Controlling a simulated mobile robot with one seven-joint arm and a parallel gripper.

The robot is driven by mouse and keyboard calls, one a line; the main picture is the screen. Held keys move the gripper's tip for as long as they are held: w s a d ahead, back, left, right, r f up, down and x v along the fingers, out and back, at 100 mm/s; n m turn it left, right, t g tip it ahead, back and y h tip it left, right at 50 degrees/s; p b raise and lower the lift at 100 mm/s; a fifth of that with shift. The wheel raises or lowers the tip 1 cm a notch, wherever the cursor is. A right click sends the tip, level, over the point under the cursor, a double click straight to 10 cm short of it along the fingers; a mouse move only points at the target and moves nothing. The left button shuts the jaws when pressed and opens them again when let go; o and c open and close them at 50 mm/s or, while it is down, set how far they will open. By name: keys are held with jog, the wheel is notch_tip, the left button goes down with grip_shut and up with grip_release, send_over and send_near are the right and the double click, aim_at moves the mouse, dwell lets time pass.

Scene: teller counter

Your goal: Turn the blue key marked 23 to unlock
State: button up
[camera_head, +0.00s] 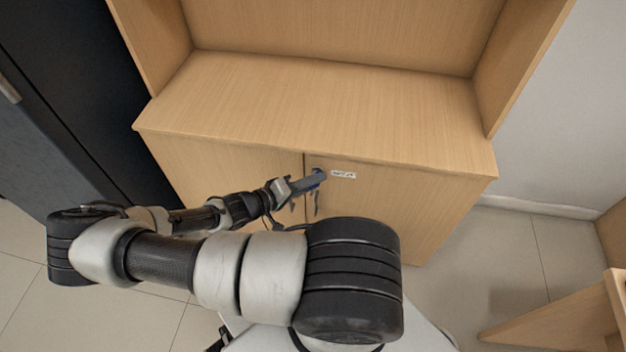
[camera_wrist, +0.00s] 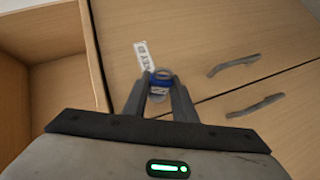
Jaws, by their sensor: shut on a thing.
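The blue key (camera_wrist: 161,80) sits at the lock on the cabinet door, near the door's top edge. My gripper (camera_wrist: 160,90) is shut on it, with a finger on each side of the blue head. In the head view my gripper (camera_head: 314,178) reaches the front of the right cabinet door (camera_head: 400,200) and mostly covers the key. A small white label (camera_wrist: 145,56) is fixed beside the lock; it also shows in the head view (camera_head: 343,175). Its print is too small to read surely, and I cannot make out the number on the key.
Two dark door handles (camera_wrist: 233,65) (camera_wrist: 255,106) flank the seam between the cabinet doors, which look closed. The cabinet top (camera_head: 320,105) is bare. A dark cabinet (camera_head: 75,95) stands at the left, and a wooden piece (camera_head: 560,320) at the lower right.

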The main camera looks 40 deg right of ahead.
jog(key=shift+w+p, duration=0.1)
jog(key=shift+p, duration=0.2)
jog(key=shift+m+t+y+p, duration=0.65)
jog(key=shift+y+p, duration=0.35)
jog(key=shift+p, duration=0.3)
jog(key=shift+f+m, duration=0.15)
jog(key=shift+m, duration=0.1)
jog(key=shift+t+y+p, duration=0.25)
jog(key=shift+y+p, duration=0.25)
jog(key=shift+p, duration=0.05)
jog(key=shift+m, duration=0.3)
jog(key=shift+a+m+t+y+p, duration=0.1)
jog(key=shift+m+t+y+p, duration=0.2)
jog(key=shift+t+y+p, duration=0.15)
